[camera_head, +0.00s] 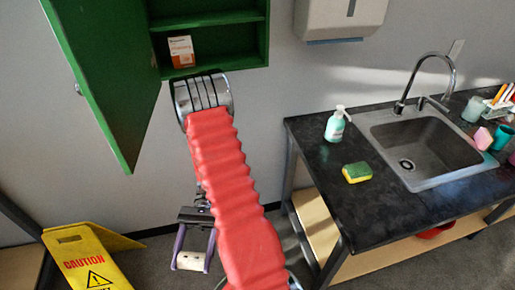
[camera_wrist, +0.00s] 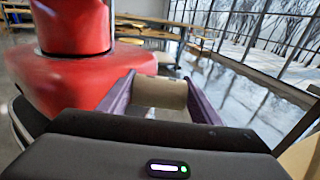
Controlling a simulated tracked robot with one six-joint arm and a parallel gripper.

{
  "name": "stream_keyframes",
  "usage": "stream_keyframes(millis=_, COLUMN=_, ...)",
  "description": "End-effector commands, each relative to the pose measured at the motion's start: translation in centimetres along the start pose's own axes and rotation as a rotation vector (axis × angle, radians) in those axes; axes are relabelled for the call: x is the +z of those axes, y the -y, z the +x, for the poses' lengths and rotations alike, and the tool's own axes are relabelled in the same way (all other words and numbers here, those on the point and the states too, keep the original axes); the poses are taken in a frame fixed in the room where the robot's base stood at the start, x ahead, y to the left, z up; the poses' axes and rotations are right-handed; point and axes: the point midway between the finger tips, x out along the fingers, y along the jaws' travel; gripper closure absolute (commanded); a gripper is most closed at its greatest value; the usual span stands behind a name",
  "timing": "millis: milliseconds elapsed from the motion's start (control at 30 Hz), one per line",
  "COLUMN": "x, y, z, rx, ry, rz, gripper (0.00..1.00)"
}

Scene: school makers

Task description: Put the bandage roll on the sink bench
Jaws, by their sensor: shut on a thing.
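The bandage roll (camera_head: 190,261) is a pale cream cylinder. My gripper (camera_head: 193,262) is shut on it, with the roll between its two purple fingers, low beside my red arm in the head view. In the wrist view the roll (camera_wrist: 159,93) sits across between the fingertips of my gripper (camera_wrist: 159,96). The sink bench (camera_head: 370,215) has a black top and stands at the right, apart from my gripper. The sink (camera_head: 425,150) is set into its far part.
On the bench are a soap bottle (camera_head: 335,126), a sponge (camera_head: 357,172) and several cups and items at the far right. The bench's front left top is clear. An open green cabinet (camera_head: 210,40) hangs at the left. A yellow caution sign (camera_head: 85,262) stands at lower left.

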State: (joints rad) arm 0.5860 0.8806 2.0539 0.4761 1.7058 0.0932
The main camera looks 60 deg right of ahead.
Motion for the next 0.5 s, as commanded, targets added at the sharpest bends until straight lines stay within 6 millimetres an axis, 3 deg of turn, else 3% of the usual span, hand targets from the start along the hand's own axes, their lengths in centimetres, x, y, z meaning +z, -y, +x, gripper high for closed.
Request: stream_keyframes(millis=500, x=-2.4, y=-14.5, z=-7.0, rx=0.516, ry=-0.001, rz=-0.026, gripper=0.63)
